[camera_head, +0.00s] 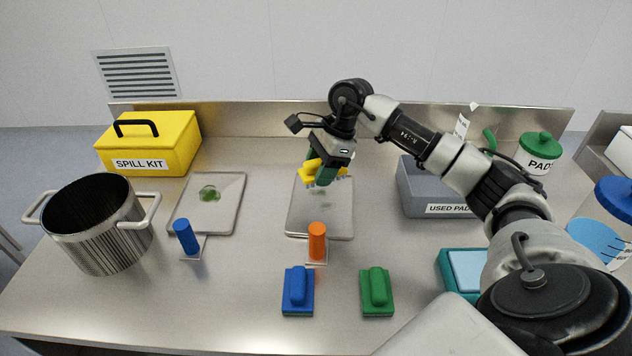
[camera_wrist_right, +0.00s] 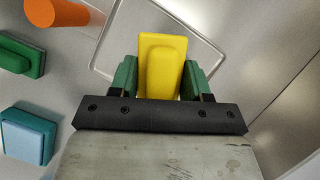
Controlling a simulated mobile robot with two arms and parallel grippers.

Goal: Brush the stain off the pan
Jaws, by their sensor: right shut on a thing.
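My right gripper (camera_head: 327,168) is shut on a yellow brush (camera_head: 311,173), which also shows between the green fingers in the right wrist view (camera_wrist_right: 162,65). It holds the brush over the far part of the flat metal pan with the orange handle (camera_head: 317,241); this pan (camera_head: 302,217) has a faint greenish smudge near its middle. I cannot tell whether the brush touches the pan. A second pan (camera_head: 226,217) with a blue handle (camera_head: 186,236) lies to the left, with a dark green stain (camera_head: 209,193) on it. My left gripper is out of view.
A blue brush (camera_head: 298,289) and a green brush (camera_head: 377,290) lie in front. A steel pot (camera_head: 103,240) and a yellow spill kit (camera_head: 152,143) stand left. A grey used-pads bin (camera_head: 421,191), a teal tray (camera_head: 450,262) and a pads jar (camera_head: 539,151) are right.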

